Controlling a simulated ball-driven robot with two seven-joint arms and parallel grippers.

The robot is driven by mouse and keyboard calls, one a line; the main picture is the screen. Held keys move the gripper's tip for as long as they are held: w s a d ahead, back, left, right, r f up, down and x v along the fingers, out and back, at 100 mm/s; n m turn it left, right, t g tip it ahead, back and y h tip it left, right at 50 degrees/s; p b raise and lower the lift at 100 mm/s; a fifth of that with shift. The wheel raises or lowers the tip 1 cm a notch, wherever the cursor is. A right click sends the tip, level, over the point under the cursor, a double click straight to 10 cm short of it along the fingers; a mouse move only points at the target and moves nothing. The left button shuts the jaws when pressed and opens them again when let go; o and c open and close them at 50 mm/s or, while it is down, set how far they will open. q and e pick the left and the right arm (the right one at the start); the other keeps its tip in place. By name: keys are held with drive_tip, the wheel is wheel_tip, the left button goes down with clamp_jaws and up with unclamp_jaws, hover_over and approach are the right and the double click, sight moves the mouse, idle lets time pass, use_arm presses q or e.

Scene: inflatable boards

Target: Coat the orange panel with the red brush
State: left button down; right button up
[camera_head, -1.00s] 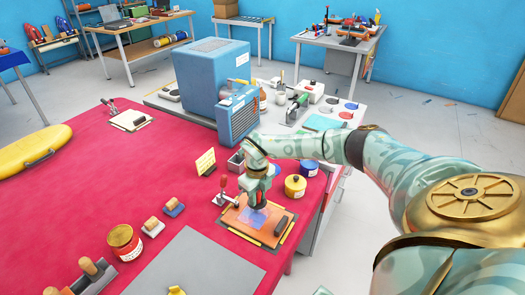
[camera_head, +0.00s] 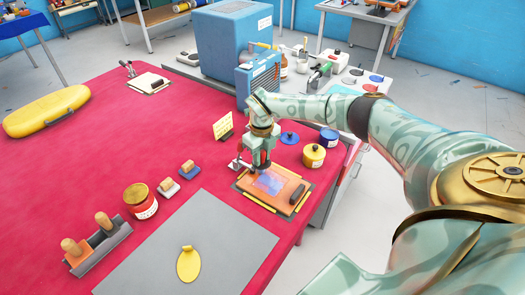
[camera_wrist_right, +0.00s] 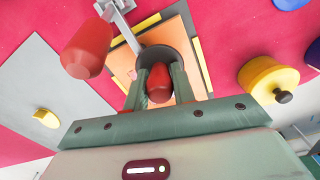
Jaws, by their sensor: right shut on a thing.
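The orange panel (camera_head: 256,190) lies on a board at the near right edge of the red table, with yellow strips along its sides and a bluish-purple patch on its middle. A dark block (camera_head: 297,194) sits at its right end. My right gripper (camera_head: 262,162) is over the panel's far left part, pointing down. In the right wrist view, its fingers (camera_wrist_right: 158,84) are shut on the red brush (camera_wrist_right: 158,88), whose rounded red end shows between them. A red-handled clamp (camera_wrist_right: 88,50) stands beside the panel. My left gripper is not in view.
A yellow card (camera_head: 222,126) stands behind the gripper. A grey mat (camera_head: 215,240) lies left of the panel. A blue machine (camera_head: 228,50) stands behind.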

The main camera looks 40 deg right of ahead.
drive_tip(key=shift+r+p, duration=2.3)
drive_tip(key=shift+r, duration=0.75)
wheel_tip(320, 180, up, 3)
drive_tip(key=p, duration=0.2)
drive_tip(key=shift+r+p, duration=0.1)
drive_tip(key=shift+p, duration=0.2)
drive_tip(key=shift+f, duration=0.2)
